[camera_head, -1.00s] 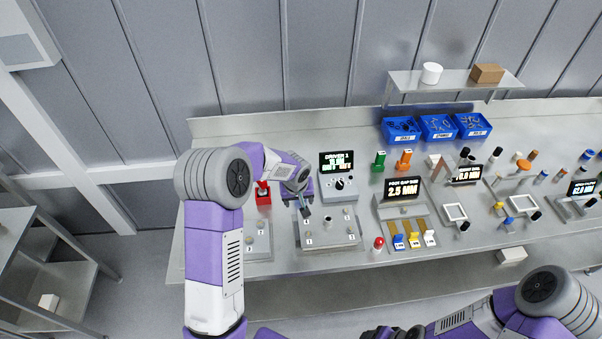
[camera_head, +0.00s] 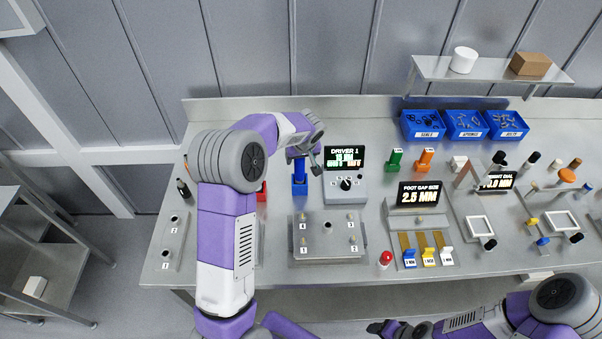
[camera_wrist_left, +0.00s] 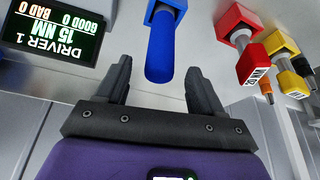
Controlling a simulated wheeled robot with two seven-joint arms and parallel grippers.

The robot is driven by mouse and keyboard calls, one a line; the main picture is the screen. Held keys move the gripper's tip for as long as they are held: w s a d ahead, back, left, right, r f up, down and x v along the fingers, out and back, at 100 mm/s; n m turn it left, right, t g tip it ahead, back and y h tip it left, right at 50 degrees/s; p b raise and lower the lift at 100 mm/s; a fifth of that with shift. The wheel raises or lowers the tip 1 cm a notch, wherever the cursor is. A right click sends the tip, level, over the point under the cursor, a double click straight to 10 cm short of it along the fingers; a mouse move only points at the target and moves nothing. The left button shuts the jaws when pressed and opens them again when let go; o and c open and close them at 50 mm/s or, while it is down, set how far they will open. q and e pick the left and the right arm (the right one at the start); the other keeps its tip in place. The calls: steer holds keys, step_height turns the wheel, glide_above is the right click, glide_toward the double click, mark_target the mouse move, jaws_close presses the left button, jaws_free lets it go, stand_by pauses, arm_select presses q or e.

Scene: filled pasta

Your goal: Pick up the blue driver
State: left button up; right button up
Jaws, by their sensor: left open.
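The blue driver (camera_head: 299,172) stands upright in a blue holder (camera_head: 299,189) on the bench, left of the driver display. It also shows in the left wrist view (camera_wrist_left: 160,50), its rounded blue handle pointing toward the gripper. My left gripper (camera_head: 303,155) is at the top of the driver. In the wrist view its two dark fingers are open, one on each side of the handle, with visible gaps. The handle's end reaches between the fingertips. My right gripper (camera_head: 393,328) is low in the head view, away from the driver, and its jaws are unclear.
The display box (camera_head: 345,182) reading DRIVER 1 stands just right of the driver. A red holder (camera_head: 261,193) is to the left, partly hidden by my arm. A metal fixture plate (camera_head: 327,238) lies in front. Green (camera_head: 395,161) and orange (camera_head: 424,160) holders stand farther right.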

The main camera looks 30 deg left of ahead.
mark_target(300, 173)
arm_select(q)
steer(key=shift+a+f, duration=0.15)
steer(key=shift+f, duration=0.3)
steer(key=p+x, duration=0.1)
steer(key=x, duration=0.3)
steer(key=shift+w+f, duration=0.2)
steer(key=shift+f, duration=0.1)
steer(key=c, duration=1.2)
